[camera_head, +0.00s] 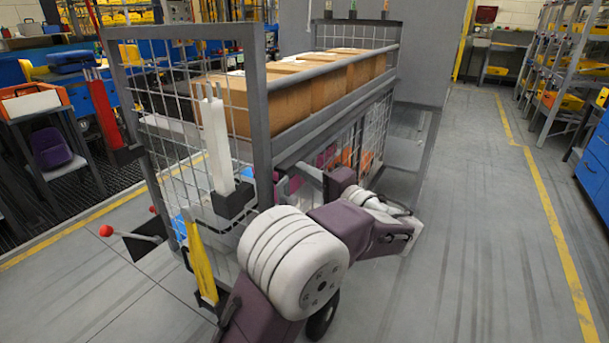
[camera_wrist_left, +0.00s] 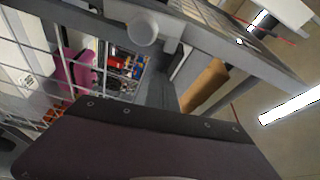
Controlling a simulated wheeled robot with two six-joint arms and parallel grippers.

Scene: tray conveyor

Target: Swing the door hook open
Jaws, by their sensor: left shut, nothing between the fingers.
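A grey wheeled cart with mesh sides and a tubular frame (camera_head: 258,110) stands in the middle of the head view. My left arm reaches up from the bottom to the cart's near side. My left gripper (camera_head: 308,178) is shut and empty, close to the frame below the top rail. In the left wrist view, a round grey knob (camera_wrist_left: 143,31) sits on a frame bar, with a grey upright part below it. These may belong to the door hook, but I cannot tell its shape or whether they touch. My purple gripper body fills the bottom of that view.
Brown cartons (camera_head: 290,92) fill the cart's top. A yellow handle (camera_head: 200,262) and red-knobbed levers (camera_head: 140,238) stick out at its near left end. Shelves (camera_head: 560,75) stand at the right. The grey floor (camera_head: 480,220) right of the cart is clear.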

